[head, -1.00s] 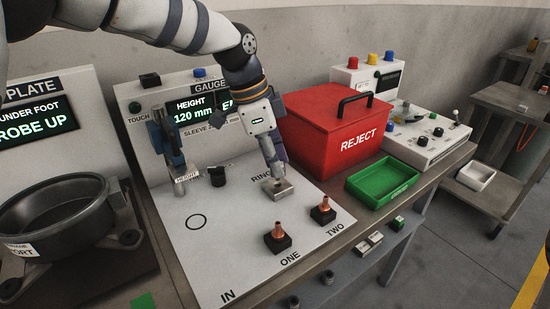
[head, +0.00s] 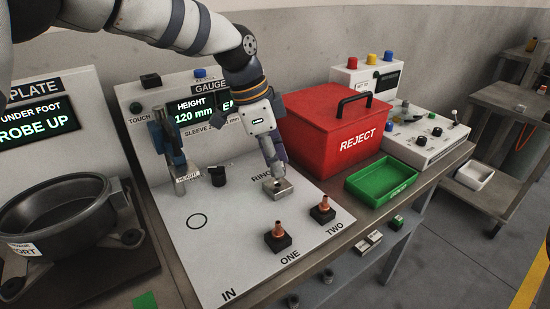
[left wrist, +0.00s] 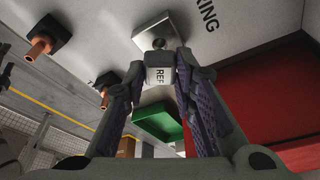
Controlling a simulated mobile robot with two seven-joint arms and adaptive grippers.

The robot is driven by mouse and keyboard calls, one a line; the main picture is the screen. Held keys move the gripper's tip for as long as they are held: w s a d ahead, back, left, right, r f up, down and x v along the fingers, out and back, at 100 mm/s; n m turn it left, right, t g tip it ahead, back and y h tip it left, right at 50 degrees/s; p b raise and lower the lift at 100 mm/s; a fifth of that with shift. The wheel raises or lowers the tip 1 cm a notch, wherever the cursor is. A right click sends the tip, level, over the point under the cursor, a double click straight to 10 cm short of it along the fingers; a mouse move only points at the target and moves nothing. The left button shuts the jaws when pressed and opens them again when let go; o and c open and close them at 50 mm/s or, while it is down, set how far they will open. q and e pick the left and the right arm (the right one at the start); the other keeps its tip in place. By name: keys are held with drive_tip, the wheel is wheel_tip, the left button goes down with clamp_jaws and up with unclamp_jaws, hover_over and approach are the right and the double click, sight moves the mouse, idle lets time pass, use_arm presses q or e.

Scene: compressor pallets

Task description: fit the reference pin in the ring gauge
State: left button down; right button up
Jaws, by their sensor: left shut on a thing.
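The reference pin (left wrist: 160,70), a pale cylinder marked REF, is held between the fingers of my left gripper (head: 274,166). In the left wrist view the fingers (left wrist: 161,76) close on it from both sides. The ring gauge (head: 278,190) is a small square metal block on the white panel by the word RING. It also shows in the left wrist view (left wrist: 144,38), just beyond the pin's end, with its dark hole visible. The pin is right over or very near the block; whether they touch is unclear. My right gripper is not in view.
Two copper-topped dark blocks stand at ONE (head: 279,238) and TWO (head: 322,210). A red REJECT box (head: 330,130) and a green tray (head: 382,179) are to the right. The height gauge post (head: 168,145) stands left of the gripper. The panel's front left is clear.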

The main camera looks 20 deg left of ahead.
use_arm(q)
drive_tip(key=shift+f, duration=1.45)
drive_tip(key=c, duration=1.2)
unclamp_jaws()
drive_tip(key=shift+c, duration=0.2)
drive_tip(key=shift+r, duration=0.15)
drive_tip(key=v, duration=1.1)
drive_tip(key=shift+a+r, duration=0.2)
drive_tip(key=shift+r, duration=0.15)
drive_tip(key=shift+s, duration=0.1)
